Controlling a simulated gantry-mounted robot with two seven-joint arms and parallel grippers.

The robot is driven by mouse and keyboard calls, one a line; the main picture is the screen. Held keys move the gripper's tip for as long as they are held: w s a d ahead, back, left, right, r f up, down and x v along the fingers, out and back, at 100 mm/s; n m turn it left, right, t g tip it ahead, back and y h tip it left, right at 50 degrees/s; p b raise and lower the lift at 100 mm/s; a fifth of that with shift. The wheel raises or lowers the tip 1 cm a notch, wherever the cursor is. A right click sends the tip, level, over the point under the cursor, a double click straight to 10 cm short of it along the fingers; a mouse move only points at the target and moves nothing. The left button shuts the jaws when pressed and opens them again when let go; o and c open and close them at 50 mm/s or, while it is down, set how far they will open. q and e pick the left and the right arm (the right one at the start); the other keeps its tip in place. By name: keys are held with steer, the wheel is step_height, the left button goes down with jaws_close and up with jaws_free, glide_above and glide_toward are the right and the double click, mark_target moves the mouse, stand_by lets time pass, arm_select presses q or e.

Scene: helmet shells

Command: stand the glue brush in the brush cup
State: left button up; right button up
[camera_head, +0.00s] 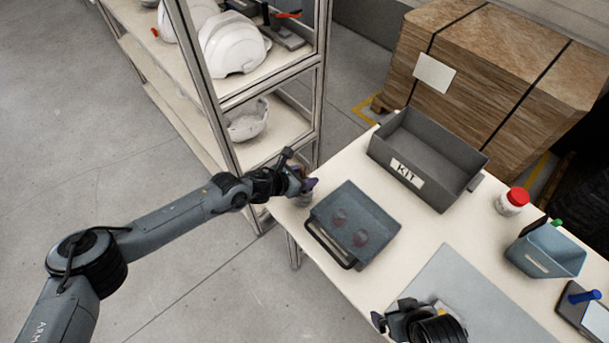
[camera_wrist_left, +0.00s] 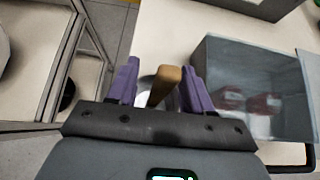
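The glue brush shows as a wooden handle (camera_wrist_left: 166,87) between the purple fingers of my left gripper (camera_wrist_left: 160,85) in the left wrist view. The fingers stand apart, with a gap showing on the handle's left side. A round metallic cup, perhaps the brush cup (camera_wrist_left: 146,86), shows partly behind the handle. The brush's lower end is hidden, so I cannot tell whether it stands inside the cup. In the head view, my left gripper (camera_head: 301,184) is over the table's left corner. My right gripper (camera_head: 405,318) is low over the table's front; its opening is unclear.
A grey-blue box (camera_head: 380,209) with two reddish round items is right of my left gripper. Behind it is the KIT bin (camera_head: 450,186). A red-lidded jar (camera_head: 512,201) and a blue bin (camera_head: 548,250) stand right. A shelf rack (camera_head: 320,95) is close behind my left gripper.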

arm_select(q)
steer(key=shift+a, duration=0.1)
steer(key=v, duration=1)
steer(key=shift+s+r+p, duration=0.2)
steer(key=shift+r+p, duration=0.05)
steer(key=shift+p, duration=0.1)
steer(key=shift+a, duration=0.15)
stand_by(0.3)
